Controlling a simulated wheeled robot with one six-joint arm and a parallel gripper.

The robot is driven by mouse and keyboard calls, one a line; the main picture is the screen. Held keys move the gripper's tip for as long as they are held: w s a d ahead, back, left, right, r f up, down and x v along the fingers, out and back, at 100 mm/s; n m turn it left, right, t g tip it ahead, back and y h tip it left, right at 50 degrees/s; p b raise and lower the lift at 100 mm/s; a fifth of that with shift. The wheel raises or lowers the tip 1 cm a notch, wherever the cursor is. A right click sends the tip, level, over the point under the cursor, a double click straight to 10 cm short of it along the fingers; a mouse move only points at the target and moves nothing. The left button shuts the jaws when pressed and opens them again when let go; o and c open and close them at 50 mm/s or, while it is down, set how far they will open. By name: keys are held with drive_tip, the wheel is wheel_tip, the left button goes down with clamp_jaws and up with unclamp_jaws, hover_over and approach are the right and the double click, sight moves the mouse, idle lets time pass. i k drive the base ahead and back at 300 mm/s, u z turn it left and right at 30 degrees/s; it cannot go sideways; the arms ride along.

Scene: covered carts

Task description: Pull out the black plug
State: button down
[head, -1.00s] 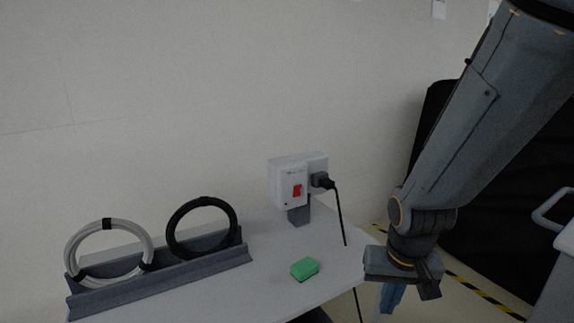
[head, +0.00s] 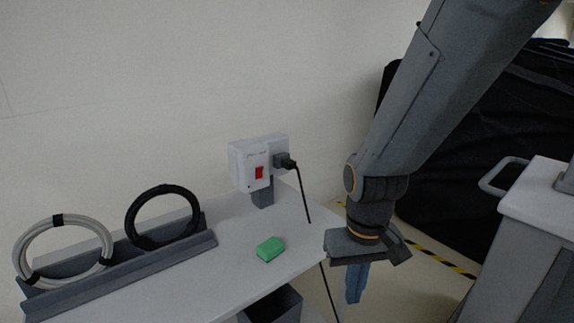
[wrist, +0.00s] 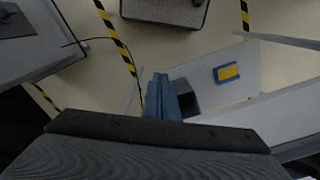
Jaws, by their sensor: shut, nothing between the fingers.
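The black plug (head: 282,161) sits in the right side of a white outlet box (head: 246,165) with a red switch. The box stands on a short grey post at the back of the white table. A black cable (head: 304,195) hangs from the plug down past the table's right edge. My gripper (head: 354,298) points down, right of the table and lower in the picture than the plug, well apart from it. Its blue fingers are together and empty. They also show in the wrist view (wrist: 159,88), above the floor. I cannot make out the plug in the wrist view.
A green block (head: 270,249) lies on the white table (head: 225,262). A grey rack (head: 130,268) holds a white cable coil (head: 62,223) and a black coil (head: 162,190). A cart (head: 537,200) stands at the right, before a black cover (head: 465,150). Striped tape marks the floor.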

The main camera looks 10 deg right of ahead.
sight(287, 163)
drive_tip(key=k, duration=0.5)
drive_tip(key=u, duration=1.15)
drive_tip(key=i, duration=0.75)
drive_tip(key=z, duration=2.4)
